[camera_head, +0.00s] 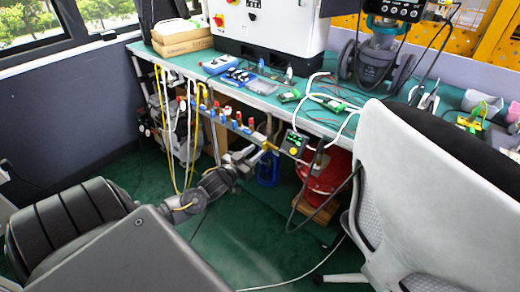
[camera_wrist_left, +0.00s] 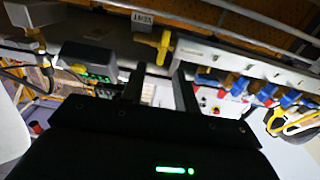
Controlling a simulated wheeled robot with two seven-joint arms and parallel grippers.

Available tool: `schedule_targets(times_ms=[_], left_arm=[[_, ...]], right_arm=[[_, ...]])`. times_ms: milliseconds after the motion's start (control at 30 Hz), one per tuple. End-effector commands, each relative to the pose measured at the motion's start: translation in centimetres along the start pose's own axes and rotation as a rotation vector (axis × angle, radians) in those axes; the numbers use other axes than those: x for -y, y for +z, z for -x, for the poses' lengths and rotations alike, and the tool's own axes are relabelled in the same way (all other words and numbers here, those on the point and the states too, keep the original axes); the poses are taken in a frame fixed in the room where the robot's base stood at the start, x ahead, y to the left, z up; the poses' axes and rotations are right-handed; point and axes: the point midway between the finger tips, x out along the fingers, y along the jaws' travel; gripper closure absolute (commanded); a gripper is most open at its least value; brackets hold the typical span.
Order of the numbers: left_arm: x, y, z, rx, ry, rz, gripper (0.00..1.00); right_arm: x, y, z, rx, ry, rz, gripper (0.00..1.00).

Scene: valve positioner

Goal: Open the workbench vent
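A row of small valves with blue and red parts (camera_head: 238,117) runs along the pipe under the workbench's front edge; their blue handles (camera_wrist_left: 240,87) also show in the left wrist view. A yellow valve handle (camera_wrist_left: 165,46) sits near the left end of that row in the left wrist view. In the head view a yellow part (camera_head: 268,146) shows by my gripper. My left gripper (camera_head: 250,156) is at the pipe. In the wrist view its two fingers (camera_wrist_left: 160,76) stand apart, with the yellow handle just beyond the gap. I cannot tell if they touch it. My right gripper is out of view.
The green workbench (camera_head: 270,101) carries tools, cables and a white cabinet. A dark box with green lights (camera_head: 293,143) hangs beside the gripper. A grey chair (camera_head: 420,190) stands at right. Yellow hoses (camera_head: 170,130) hang at left; a red reel (camera_head: 325,178) lies below.

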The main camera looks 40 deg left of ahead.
Motion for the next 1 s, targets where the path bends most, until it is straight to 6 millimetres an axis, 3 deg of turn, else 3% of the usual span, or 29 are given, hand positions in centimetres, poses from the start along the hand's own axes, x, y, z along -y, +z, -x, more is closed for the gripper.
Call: schedule_targets(times_ms=[233, 600, 833, 1000], left_arm=[[0.0, 0.0, -3.1, 0.0, 0.0, 0.001, 0.69], [0.0, 0.0, -3.6, 0.001, 0.0, 0.001, 0.69], [0.0, 0.1, -3.6, 0.001, 0.0, 0.001, 0.98], [0.0, 0.1, -3.6, 0.001, 0.0, 0.0, 1.0]], right_arm=[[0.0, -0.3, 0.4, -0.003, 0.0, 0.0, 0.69], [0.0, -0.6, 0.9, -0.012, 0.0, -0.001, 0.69], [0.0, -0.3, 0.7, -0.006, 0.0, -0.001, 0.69], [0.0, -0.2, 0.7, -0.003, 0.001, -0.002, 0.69]])
